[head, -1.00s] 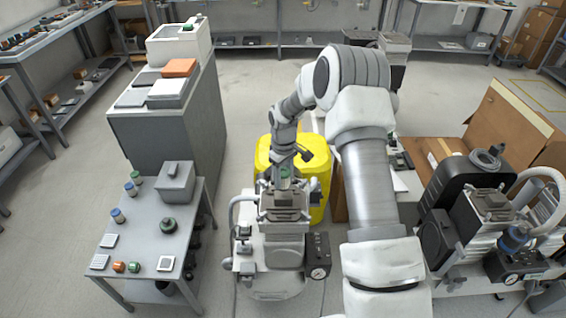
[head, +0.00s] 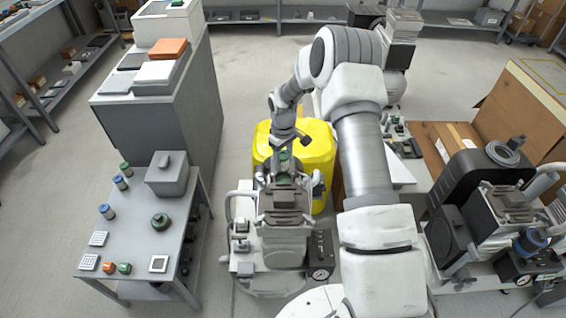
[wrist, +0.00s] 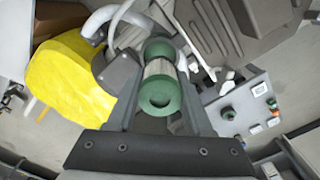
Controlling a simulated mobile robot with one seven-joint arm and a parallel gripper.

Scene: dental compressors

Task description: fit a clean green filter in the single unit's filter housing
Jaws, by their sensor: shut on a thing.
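My gripper (wrist: 160,105) is shut on a green filter (wrist: 161,93), a pale cylinder with green end caps, between its two fingers in the wrist view. In the head view my gripper (head: 283,160) is just behind the top of the single unit (head: 285,230), a grey and white compressor at the centre. The unit's grey body also shows in the wrist view (wrist: 265,35), beyond the fingers. I cannot make out the filter housing clearly; the gripper and filter may cover it. I cannot tell whether the filter touches the unit.
A yellow container (head: 320,150) stands close behind the unit. A grey table (head: 135,235) at left holds a green-capped filter (head: 125,168), blue-capped ones (head: 106,211), a grey box (head: 168,170) and small parts. A larger black compressor (head: 475,190) and an open cardboard box (head: 530,105) are at right.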

